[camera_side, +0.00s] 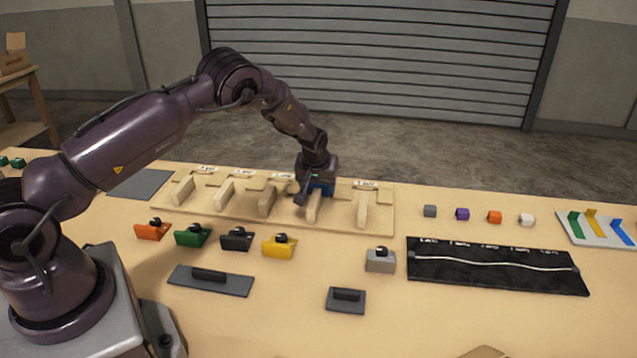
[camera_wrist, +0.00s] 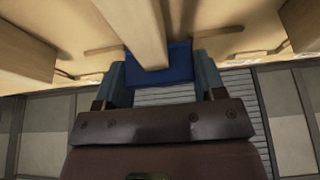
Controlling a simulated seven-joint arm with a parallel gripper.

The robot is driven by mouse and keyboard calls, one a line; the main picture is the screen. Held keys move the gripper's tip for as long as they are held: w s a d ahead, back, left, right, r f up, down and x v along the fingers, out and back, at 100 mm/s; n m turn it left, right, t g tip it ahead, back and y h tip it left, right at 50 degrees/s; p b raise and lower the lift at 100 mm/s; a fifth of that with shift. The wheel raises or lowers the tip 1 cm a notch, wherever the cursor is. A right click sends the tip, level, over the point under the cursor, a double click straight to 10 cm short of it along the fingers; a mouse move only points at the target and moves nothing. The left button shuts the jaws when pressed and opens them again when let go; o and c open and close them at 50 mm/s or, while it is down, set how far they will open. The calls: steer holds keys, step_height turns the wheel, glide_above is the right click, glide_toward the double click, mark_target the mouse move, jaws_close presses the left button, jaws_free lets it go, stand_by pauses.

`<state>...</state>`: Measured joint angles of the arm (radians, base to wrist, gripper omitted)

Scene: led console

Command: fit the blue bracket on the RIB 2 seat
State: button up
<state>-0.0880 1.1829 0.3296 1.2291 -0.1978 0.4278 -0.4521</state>
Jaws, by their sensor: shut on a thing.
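The blue bracket (camera_side: 321,188) is between the jaws of my gripper (camera_side: 317,180), at the back end of the fourth rib from the left on the pale wooden board (camera_side: 235,217). In the wrist view the blue bracket (camera_wrist: 166,66) shows between the two fingers of my gripper (camera_wrist: 162,76), with a rib (camera_wrist: 135,28) running up to it. I cannot tell whether the bracket is seated or just above the board. The rib labels are too small to read, and the label at this rib is hidden by my gripper.
Orange (camera_side: 152,231), green (camera_side: 193,236), black (camera_side: 237,239), yellow (camera_side: 279,246) and grey (camera_side: 380,262) brackets stand in front of the board. Neighbouring ribs (camera_side: 268,201) (camera_side: 361,210) flank my gripper. A black panel (camera_side: 500,279) and small cubes (camera_side: 462,214) lie to the right.

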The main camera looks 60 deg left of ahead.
steer(key=shift+f, duration=0.6)
stand_by(0.4)
steer(key=o, duration=1)
steer(key=shift+o, duration=0.2)
steer(key=shift+r, duration=0.1)
steer(key=v, duration=1.2)
steer(key=shift+r, duration=0.35)
steer(key=shift+s+d, duration=0.1)
